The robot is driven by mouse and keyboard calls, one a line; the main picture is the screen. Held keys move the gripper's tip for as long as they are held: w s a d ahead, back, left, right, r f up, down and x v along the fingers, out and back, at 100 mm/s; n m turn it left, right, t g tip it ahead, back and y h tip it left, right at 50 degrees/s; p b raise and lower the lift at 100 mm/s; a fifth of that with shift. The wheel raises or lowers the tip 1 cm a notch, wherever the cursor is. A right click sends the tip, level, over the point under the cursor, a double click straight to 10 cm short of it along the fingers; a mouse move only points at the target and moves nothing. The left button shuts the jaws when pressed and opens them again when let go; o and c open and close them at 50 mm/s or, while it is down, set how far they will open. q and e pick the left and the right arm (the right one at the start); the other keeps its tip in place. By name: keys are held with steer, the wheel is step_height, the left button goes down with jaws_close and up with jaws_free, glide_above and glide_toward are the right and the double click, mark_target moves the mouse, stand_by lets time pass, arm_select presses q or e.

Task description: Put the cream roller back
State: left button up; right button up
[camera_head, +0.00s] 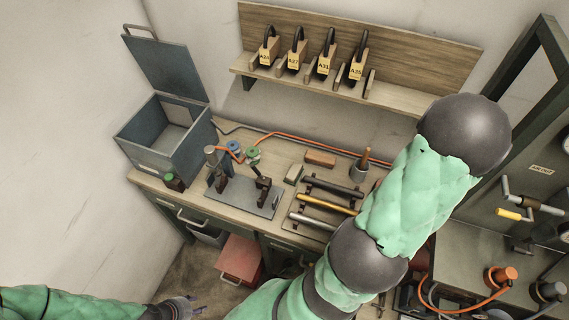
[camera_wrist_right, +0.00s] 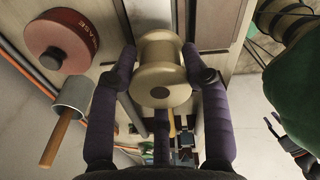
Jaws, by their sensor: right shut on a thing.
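The cream roller (camera_wrist_right: 163,72), a flanged spool, is in the right wrist view between the two purple fingers of my right gripper (camera_wrist_right: 161,62). The fingers press on its left and right sides. I cannot tell whether it touches anything behind it. In the head view my right arm hides the roller and the right gripper. My left gripper (camera_head: 194,305) is low at the left in the head view, away from the bench, with its small fingertips apart and nothing between them.
On the bench (camera_head: 290,160), a rack holds black, yellow and silver bars (camera_head: 325,205). Left of it are a metal plate with posts (camera_head: 245,195) and an open grey box (camera_head: 160,145). A grey cup (camera_head: 358,172) holds a wooden handle. A red round thing (camera_wrist_right: 62,42) shows in the wrist view.

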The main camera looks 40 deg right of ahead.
steer(key=w+a+b, duration=0.1)
steer(key=w+a, duration=0.1)
steer(key=w, duration=0.6)
steer(key=w+a+b, duration=0.1)
steer(key=w+b, duration=0.1)
steer(key=w, duration=0.7)
steer(key=w+a+b, duration=0.2)
steer(key=w, duration=0.7)
steer(key=shift+w+a, duration=0.25)
steer(key=shift+a, duration=0.05)
steer(key=w+a+b, duration=0.1)
steer(key=w, duration=0.4)
steer(key=w+a+f+b, duration=0.1)
steer(key=w, duration=0.5)
steer(key=w+a+f+b, duration=0.1)
steer(key=w, duration=0.5)
steer(key=shift+w+a+f, duration=0.1)
steer(key=shift+a+f, duration=0.05)
steer(key=shift+a, duration=0.1)
steer(key=shift+f+b, duration=1.95)
steer(key=shift+f, duration=0.4)
steer(key=shift+f, duration=0.15)
steer(key=o, duration=1.3)
steer(key=shift+c, duration=0.2)
